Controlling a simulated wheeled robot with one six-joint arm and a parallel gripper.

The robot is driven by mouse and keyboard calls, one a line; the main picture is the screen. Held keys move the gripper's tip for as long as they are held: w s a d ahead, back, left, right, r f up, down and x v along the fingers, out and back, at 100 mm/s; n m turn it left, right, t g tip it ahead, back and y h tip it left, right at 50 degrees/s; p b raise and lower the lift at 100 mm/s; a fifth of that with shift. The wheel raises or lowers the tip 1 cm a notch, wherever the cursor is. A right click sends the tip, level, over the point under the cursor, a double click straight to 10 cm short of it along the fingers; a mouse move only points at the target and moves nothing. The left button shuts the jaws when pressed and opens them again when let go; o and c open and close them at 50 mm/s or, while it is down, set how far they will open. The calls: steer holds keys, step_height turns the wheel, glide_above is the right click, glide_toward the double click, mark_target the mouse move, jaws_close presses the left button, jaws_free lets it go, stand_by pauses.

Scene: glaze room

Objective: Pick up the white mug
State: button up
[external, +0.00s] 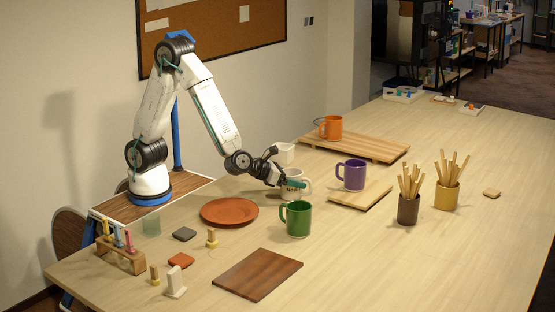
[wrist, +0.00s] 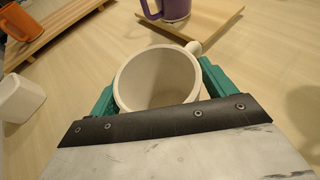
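The white mug (external: 297,185) stands on the table between the green mug and the purple mug, partly hidden by my gripper in the external view. In the wrist view the white mug (wrist: 157,75) is empty, its open rim faces the camera, and its handle points to the upper right. My gripper (external: 294,184) is low at the mug. In the wrist view its green fingers (wrist: 160,95) lie on either side of the mug, very close to its wall. Whether they press on it cannot be told. The lower mug is hidden by the gripper body.
A green mug (external: 297,219) stands close in front. A purple mug (external: 351,174) stands on a small board (external: 362,198) to the right. A white cup (external: 284,153) is behind. An orange mug (external: 331,127) is on a long board (external: 368,148). A terracotta plate (external: 229,211) lies left.

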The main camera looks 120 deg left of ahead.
steer(key=c, duration=0.8)
steer(key=shift+r, duration=0.1)
